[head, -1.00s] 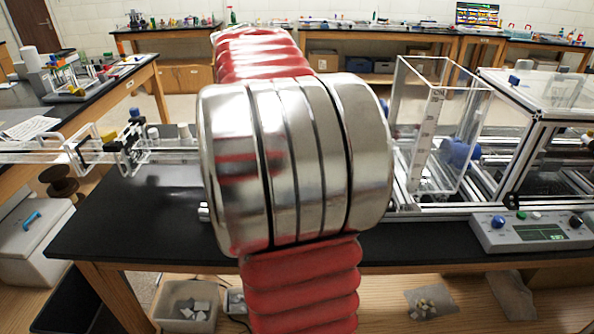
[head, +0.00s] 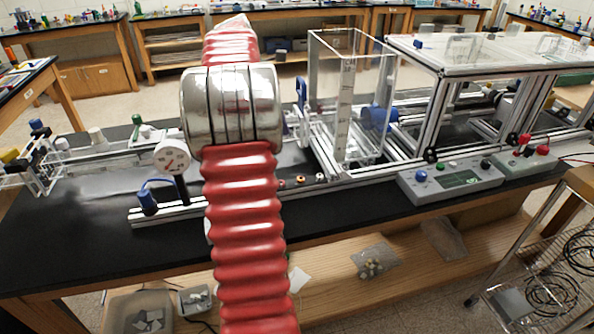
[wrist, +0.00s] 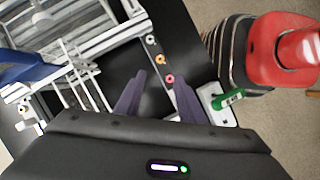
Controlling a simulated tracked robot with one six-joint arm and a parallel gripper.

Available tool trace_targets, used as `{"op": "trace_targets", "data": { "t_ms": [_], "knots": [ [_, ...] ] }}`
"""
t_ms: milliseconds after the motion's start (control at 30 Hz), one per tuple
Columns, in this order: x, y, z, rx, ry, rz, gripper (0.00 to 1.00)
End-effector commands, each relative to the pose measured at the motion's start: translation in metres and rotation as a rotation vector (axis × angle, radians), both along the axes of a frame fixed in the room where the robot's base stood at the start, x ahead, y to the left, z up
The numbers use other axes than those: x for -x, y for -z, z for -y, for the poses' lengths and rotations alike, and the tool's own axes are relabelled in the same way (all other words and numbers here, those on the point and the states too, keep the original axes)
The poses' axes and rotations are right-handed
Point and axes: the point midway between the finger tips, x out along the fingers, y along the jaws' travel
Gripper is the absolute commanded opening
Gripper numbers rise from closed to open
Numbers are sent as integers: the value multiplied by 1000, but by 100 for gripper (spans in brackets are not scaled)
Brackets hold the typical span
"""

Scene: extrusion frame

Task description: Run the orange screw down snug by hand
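The orange screw, a small round orange head (wrist: 160,59), stands in the wrist view in a row between a white one (wrist: 150,40) and a pinkish-red one (wrist: 170,78). In the head view the orange head (head: 300,181) is tiny, on the black bench just right of my arm. Its thread and seating are too small to tell. My gripper (wrist: 157,98) shows in the wrist view as two dark purple fingers, apart, with only black bench visible between them. The screw heads lie beyond the fingertips. My arm hides the gripper in the head view.
A clear open-topped box (head: 345,100) and an aluminium frame (head: 440,115) stand behind and right of the screws. A grey control box (head: 450,180) is at the front right. A dial gauge (head: 172,158) stands left of my arm. The front bench strip is largely bare.

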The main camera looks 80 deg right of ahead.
Motion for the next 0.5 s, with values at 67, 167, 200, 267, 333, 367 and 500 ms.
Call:
{"op": "trace_targets", "data": {
  "t_ms": [67, 167, 200, 267, 333, 367, 500],
  "knots": [
    [0, 1, 0, 0, 0, 0, 36],
    [2, 5, 0, 0, 0, 0, 36],
    [3, 7, 0, 0, 1, 0, 36],
    [5, 12, -1, -1, 1, -1, 36],
    [8, 19, -1, -1, 1, 0, 36],
    [10, 23, -1, -2, 2, -1, 36],
    [17, 42, -2, -1, 1, -1, 36]
  ]
}}
